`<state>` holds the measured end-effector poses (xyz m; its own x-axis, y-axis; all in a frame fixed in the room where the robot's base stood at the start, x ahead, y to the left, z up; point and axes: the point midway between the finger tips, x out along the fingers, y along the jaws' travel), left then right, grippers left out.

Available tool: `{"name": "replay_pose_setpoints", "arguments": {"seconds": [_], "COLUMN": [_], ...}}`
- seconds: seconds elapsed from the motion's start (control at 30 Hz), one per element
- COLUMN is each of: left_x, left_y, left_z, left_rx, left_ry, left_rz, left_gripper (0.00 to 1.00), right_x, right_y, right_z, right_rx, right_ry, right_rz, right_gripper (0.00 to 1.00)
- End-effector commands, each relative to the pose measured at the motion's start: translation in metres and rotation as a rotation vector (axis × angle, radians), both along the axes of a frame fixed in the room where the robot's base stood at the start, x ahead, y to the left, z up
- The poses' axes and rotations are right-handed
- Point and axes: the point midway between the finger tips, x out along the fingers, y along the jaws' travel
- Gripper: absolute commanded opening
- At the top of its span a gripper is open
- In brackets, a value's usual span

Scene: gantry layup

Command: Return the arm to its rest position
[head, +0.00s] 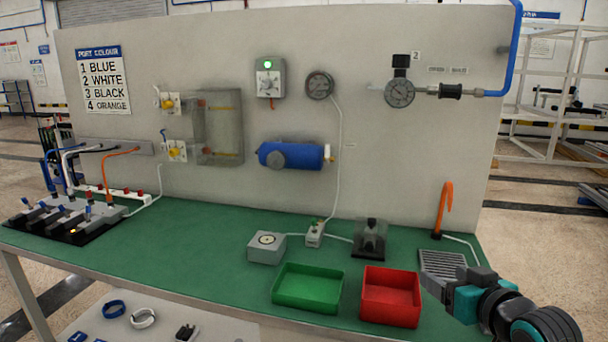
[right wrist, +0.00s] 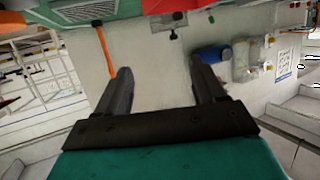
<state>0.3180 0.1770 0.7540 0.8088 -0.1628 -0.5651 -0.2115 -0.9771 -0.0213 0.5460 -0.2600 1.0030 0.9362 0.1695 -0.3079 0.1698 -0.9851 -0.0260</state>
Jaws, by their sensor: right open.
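My right gripper (head: 452,282) is at the lower right of the head view, in front of the right end of the green bench top (head: 190,240). In the right wrist view its two dark fingers (right wrist: 161,75) stand wide apart with nothing between them. That view is upside down and shows the grey back panel (right wrist: 150,65) beyond the fingers. The jaws are apart from the red tray (head: 391,283) and look near the metal grille (head: 442,264), but the gap is hard to judge. My left gripper is not in view.
A green tray (head: 308,303) stands left of the red one. An orange hose (head: 445,208) rises behind the grille, and a clear guarded device (head: 370,238) stands behind the trays. A grey box (head: 266,252) is further left. The bench top's left-middle stretch is clear.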

Motion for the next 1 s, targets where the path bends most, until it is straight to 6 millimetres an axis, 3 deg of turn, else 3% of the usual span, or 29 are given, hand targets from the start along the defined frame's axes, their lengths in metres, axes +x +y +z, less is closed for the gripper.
{"name": "replay_pose_setpoints", "arguments": {"seconds": [0.03,0.1,0.27,0.4,0.5,0.63,1.0], "left_x": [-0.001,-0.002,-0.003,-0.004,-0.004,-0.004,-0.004], "left_y": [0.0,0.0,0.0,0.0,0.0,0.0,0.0], "left_z": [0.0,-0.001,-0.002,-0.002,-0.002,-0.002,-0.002], "left_rx": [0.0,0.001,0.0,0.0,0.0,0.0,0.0], "left_ry": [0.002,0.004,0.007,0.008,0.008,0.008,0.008], "left_rz": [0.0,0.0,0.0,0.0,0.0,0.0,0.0], "left_gripper": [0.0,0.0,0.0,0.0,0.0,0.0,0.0], "right_x": [-0.016,-0.038,-0.096,-0.157,-0.194,-0.222,-0.231], "right_y": [0.008,0.018,0.04,0.059,0.071,0.08,0.083], "right_z": [-0.039,-0.079,-0.155,-0.209,-0.232,-0.247,-0.251], "right_rx": [-0.003,-0.015,-0.042,-0.069,-0.085,-0.097,-0.102], "right_ry": [0.042,0.078,0.154,0.218,0.25,0.273,0.278], "right_rz": [0.001,0.001,0.009,0.021,0.032,0.04,0.044], "right_gripper": [0.7,0.7,0.7,0.7,0.7,0.7,0.7]}}
